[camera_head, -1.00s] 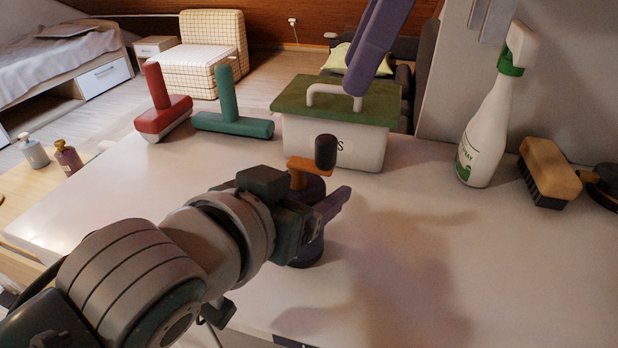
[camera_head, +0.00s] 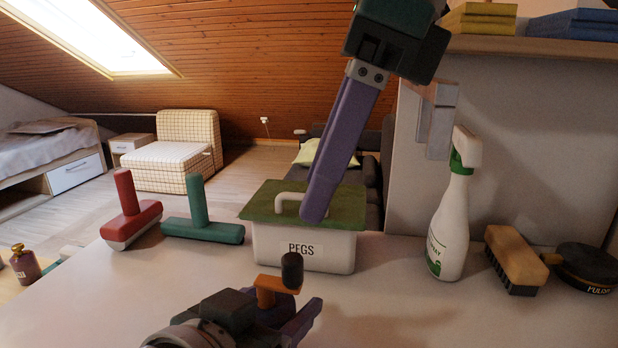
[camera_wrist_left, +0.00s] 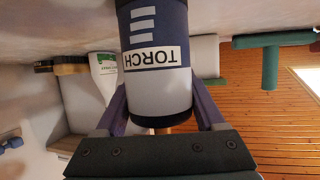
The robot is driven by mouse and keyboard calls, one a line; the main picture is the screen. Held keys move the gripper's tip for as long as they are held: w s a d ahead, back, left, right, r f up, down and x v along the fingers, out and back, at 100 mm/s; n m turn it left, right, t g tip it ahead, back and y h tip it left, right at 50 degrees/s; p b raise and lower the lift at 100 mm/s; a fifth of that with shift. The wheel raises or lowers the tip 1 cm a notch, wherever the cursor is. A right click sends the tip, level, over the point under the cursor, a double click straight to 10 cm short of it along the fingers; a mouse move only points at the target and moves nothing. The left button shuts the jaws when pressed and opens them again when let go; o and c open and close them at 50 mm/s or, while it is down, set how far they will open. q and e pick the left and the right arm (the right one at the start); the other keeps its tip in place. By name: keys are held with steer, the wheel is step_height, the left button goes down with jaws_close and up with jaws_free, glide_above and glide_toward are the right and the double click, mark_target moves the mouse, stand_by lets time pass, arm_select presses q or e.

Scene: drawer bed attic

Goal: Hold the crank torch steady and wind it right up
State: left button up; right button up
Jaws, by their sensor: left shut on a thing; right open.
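The crank torch is held upright on the table by my left gripper (camera_head: 292,318), which is shut on its body. In the head view its body is mostly hidden; the orange crank arm (camera_head: 266,291) and dark crank knob (camera_head: 292,271) show on top. In the left wrist view the torch body (camera_wrist_left: 172,92), labelled TORCH, sits between the purple fingers. My right gripper (camera_head: 376,186) is open and empty, above and behind the crank.
A PEGS box (camera_head: 325,254) with a green lid stands behind the torch. Red (camera_head: 133,218) and green (camera_head: 203,230) T-handled tools lie to its left. A spray bottle (camera_head: 450,225), a brush (camera_head: 515,260) and a dark round tin (camera_head: 588,266) stand right. The tabletop right of the torch is clear.

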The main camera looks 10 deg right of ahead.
mark_target(294, 258)
steer(key=s+r+m+t+h, duration=0.2)
steer(key=s+r+m+t, duration=0.15)
steer(key=m, duration=0.75)
steer(key=x, duration=0.7)
steer(key=s+x, duration=0.1)
steer(key=x, duration=0.3)
steer(key=shift+w+a+f, duration=0.1)
steer(key=shift+a+f, duration=0.2)
steer(key=shift+f, duration=0.15)
steer(key=shift+c, duration=0.2)
jaws_close()
